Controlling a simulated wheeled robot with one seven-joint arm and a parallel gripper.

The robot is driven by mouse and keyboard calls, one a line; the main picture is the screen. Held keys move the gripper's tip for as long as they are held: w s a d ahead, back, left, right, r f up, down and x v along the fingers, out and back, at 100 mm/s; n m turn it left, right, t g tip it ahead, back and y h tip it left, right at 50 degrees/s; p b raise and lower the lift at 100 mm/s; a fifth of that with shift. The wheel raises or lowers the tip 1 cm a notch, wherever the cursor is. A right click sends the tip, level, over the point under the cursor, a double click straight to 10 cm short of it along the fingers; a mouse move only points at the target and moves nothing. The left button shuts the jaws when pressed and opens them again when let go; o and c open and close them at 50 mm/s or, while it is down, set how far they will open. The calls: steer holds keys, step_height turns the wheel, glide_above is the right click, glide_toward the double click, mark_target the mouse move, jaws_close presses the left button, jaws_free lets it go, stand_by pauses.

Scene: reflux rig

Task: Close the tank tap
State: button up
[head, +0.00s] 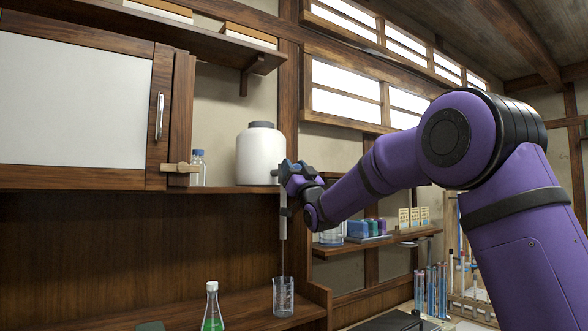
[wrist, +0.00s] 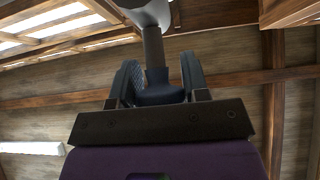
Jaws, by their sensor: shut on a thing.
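The white tank (head: 261,157) with a dark grey cap stands on the wooden shelf left of my arm. Its tap is at the tank's lower right, mostly hidden behind my gripper (head: 293,178) in the head view. In the wrist view the two fingers of my gripper (wrist: 161,82) are on either side of the tap's dark blue handle (wrist: 158,95) and shut on it. A grey stem (wrist: 153,48) runs from the handle to a pale body above. A pale tube (head: 283,222) hangs below the tap, with a thin line running down from it to a glass beaker (head: 283,297).
A flask with green liquid (head: 212,308) stands left of the beaker on the lower bench. A cabinet (head: 78,98) and a small blue-capped bottle (head: 198,168) are left of the tank. A rack shelf (head: 375,242) with small items is behind my arm.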

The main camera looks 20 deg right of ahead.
steer(key=shift+d+m+t+h, duration=0.1)
steer(key=shift+m+t+h, duration=0.3)
steer(key=shift+m+h, duration=2.2)
steer(key=o, duration=0.9)
steer(key=v, duration=1)
steer(key=shift+s+f, duration=0.25)
steer(key=shift+f, duration=0.1)
steer(key=shift+s+d, duration=0.1)
